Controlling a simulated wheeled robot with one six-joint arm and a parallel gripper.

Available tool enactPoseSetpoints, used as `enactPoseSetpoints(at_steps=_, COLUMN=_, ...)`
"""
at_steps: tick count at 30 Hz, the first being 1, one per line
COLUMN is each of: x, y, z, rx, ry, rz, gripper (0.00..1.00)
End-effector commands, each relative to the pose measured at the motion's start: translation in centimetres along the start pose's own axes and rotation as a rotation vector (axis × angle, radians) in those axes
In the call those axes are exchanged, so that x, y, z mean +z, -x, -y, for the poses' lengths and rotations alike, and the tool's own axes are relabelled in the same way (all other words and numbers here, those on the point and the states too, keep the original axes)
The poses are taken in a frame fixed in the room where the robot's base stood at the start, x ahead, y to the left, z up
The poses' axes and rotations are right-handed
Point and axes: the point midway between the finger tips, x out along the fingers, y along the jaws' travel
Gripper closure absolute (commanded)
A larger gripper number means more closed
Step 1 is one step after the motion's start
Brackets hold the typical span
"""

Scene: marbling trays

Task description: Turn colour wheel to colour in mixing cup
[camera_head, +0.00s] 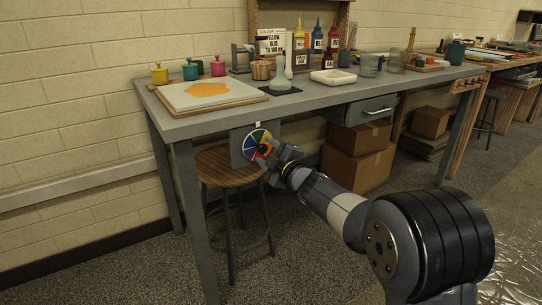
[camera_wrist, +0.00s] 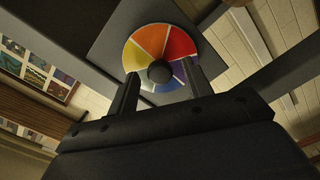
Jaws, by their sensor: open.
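The colour wheel (camera_head: 253,140) hangs on a dark panel at the front of the grey table, with bright wedges and a dark centre knob (camera_wrist: 160,71). In the wrist view the wheel (camera_wrist: 147,42) shows yellow, orange, red and blue-purple wedges. My gripper (camera_wrist: 160,74) is open, its two fingers to either side of the knob and apart from it in the picture. In the head view my gripper (camera_head: 268,151) covers the wheel's lower right. A clear cup (camera_head: 369,66) stands on the table; I cannot tell whether it is the mixing cup, or what colour it holds.
A tray with an orange patch (camera_head: 178,103) lies at the table's left. A lettered sign (camera_head: 271,43) and colour bottles (camera_head: 317,38) stand at the back. A wooden stool (camera_head: 226,165) is below the wheel's left. Cardboard boxes (camera_head: 358,166) and a drawer (camera_head: 371,110) are to the right.

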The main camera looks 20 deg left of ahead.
Motion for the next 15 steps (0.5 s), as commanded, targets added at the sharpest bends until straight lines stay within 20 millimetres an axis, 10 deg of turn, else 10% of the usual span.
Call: enactPoseSetpoints(at_steps=15, x=-0.1, y=7.0, z=-0.3, rx=0.001, ry=-0.001, rz=0.002, gripper=0.52)
